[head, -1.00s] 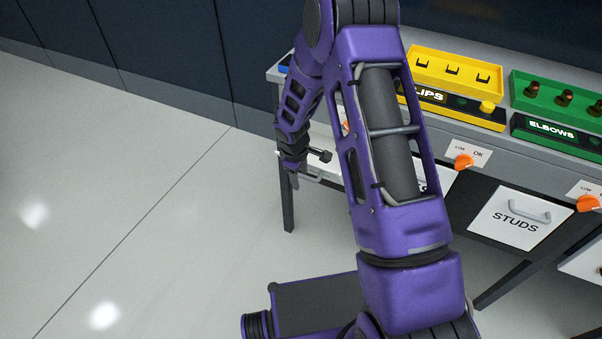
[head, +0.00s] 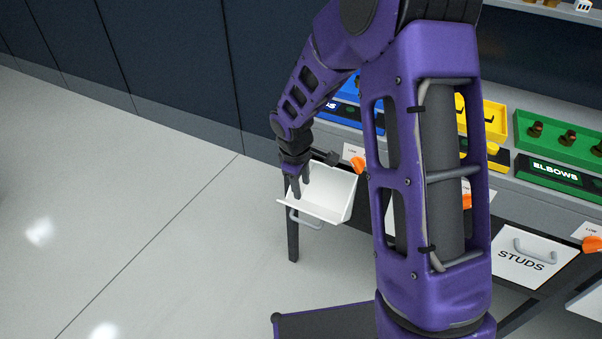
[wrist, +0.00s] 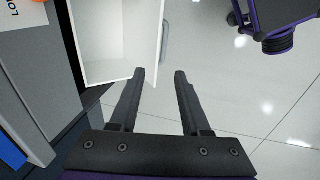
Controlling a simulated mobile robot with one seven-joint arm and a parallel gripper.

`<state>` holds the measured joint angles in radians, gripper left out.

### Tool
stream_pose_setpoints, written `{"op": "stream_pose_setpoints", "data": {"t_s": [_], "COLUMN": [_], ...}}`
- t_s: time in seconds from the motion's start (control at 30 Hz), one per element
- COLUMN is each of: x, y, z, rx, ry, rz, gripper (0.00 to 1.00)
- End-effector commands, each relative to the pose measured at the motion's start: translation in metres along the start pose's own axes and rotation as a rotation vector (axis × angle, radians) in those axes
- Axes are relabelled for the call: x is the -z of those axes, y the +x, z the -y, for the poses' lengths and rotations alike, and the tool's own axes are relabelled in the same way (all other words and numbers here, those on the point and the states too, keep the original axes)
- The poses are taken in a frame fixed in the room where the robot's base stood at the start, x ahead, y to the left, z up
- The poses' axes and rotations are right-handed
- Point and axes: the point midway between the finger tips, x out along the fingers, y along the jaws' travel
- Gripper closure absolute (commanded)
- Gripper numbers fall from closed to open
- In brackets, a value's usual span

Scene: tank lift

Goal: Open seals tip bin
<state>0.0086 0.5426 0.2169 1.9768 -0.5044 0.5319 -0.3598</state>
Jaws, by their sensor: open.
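A white tip bin (head: 335,189) hangs tilted open at the left end of the bench front, its inside showing and looking empty where I can see it. Its grey handle (head: 304,219) is on the outer front. Its label is not readable from here, so I cannot tell its name. My gripper (head: 297,189) is open and empty, at the left part of the open bin in the head view. In the wrist view the open bin (wrist: 112,72) lies ahead and left, with its handle (wrist: 165,42) along its right side. My fingers (wrist: 160,73) are apart, near the bin's edge.
The STUDS bin (head: 530,255) is shut farther right. Blue (head: 347,112), yellow (head: 495,122) and green ELBOWS (head: 557,171) trays stand on the bench top. Orange knobs (head: 358,163) sit on its front edge. The floor to the left is clear.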

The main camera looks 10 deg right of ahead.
Motion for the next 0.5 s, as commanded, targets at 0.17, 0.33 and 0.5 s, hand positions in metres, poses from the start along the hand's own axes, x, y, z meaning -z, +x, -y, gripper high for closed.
{"op": "stream_pose_setpoints", "data": {"t_s": [0.17,0.33,0.5], "x": [0.0,-0.001,-0.001], "y": [-0.022,-0.028,-0.028], "z": [-0.002,-0.002,-0.002], "rx": [-0.005,-0.005,-0.005], "ry": [0.003,0.003,0.003], "rz": [-0.002,-0.001,-0.001], "gripper": [0.53,0.53,0.53]}}
